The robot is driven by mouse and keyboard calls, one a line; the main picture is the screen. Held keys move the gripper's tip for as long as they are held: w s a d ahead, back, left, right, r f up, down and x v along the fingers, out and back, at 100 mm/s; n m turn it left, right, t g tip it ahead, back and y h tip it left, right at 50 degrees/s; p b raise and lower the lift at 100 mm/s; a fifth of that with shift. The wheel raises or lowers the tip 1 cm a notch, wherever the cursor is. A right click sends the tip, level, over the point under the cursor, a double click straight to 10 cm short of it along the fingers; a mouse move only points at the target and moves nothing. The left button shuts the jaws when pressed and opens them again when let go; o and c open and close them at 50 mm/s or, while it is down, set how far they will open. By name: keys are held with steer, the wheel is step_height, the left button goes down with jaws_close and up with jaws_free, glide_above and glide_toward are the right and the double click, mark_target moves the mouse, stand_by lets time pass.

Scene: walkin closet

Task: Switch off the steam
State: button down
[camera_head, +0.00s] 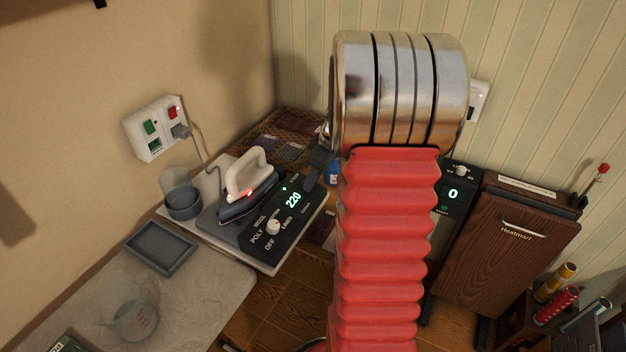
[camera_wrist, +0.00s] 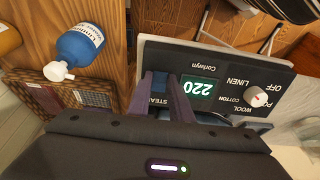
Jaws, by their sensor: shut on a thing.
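The iron station's black control panel (camera_head: 258,236) shows a lit green 220 display (camera_head: 294,200) and a fabric dial (camera_head: 273,227). In the wrist view, the display (camera_wrist: 199,88) and the dial (camera_wrist: 257,97) appear upside down. My gripper (camera_wrist: 163,80) is at the panel's steam end, its two fingers on either side of the STEAM label. It is shut on what seems to be the steam switch, which is mostly hidden between the fingers. A small green light glows near that end in the head view. The iron (camera_head: 249,190) rests on the station with a red light lit.
A blue bottle (camera_wrist: 80,43) stands near my gripper. A wall socket (camera_head: 155,128) holds the plug. A grey cup (camera_head: 183,203) and an empty tray (camera_head: 160,249) are left of the iron. My red arm hides the middle.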

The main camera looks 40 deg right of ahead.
steer(key=shift+w+a+r+g+h, duration=0.15)
steer(key=shift+w+g+h, duration=0.2)
steer(key=shift+g, duration=0.65)
steer(key=c, duration=1.9)
jaws_free()
steer(key=shift+o, duration=0.2)
steer(key=shift+r, duration=0.1)
step_height(320, 180, up, 14)
steer(key=s, duration=0.1)
steer(key=shift+s+d+f, duration=0.25)
steer(key=shift+s+d, duration=0.1)
steer(key=shift+s, duration=0.05)
